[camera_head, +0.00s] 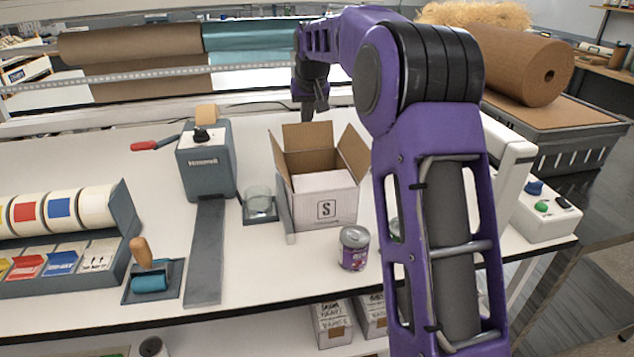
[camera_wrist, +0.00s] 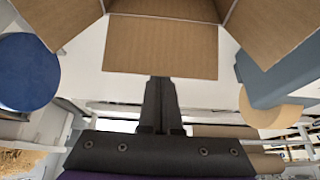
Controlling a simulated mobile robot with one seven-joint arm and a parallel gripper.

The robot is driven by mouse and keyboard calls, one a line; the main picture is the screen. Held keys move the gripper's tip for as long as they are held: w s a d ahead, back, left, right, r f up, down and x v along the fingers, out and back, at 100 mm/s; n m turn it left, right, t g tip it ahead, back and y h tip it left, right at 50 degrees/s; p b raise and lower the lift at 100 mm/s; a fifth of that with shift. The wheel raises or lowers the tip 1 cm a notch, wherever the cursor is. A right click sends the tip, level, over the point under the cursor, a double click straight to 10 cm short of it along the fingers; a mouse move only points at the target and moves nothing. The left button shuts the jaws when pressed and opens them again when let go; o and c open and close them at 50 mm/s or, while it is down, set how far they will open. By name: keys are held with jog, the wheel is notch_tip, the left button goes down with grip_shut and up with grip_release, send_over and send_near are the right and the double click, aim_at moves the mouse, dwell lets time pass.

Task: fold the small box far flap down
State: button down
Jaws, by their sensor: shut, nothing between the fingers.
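The small box (camera_head: 325,205) is an open cardboard carton with a white outside and an "S" mark, standing upright on the table. Its far flap (camera_head: 307,138) stands up at the back. The left and right flaps are spread outward. My gripper (camera_head: 309,112) is behind the box, close to the far flap's outer side, pointing down. In the wrist view the far flap (camera_wrist: 160,46) hangs at the centre, and my shut, empty gripper (camera_wrist: 161,82) has its fingertips at its edge. I cannot tell whether they touch. Most of the box's inside is hidden.
A purple-labelled can (camera_head: 354,248) stands in front. My arm covers the right side. A blue disc (camera_wrist: 27,72) shows in the wrist view.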

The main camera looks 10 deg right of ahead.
jog(key=s+b, duration=0.2)
jog(key=shift+s+f+b, duration=0.1)
jog(key=shift+s+b, duration=0.2)
jog(key=shift+s, duration=0.1)
jog(key=shift+s+r+b, duration=0.2)
jog(key=shift+s+b, duration=0.6)
jog(key=shift+s, duration=0.6)
jog(key=shift+s+f+b, duration=0.4)
jog(key=shift+s+b, duration=0.4)
jog(key=shift+b, duration=0.05)
jog(key=shift+s+f, duration=0.1)
jog(key=shift+s, duration=0.55)
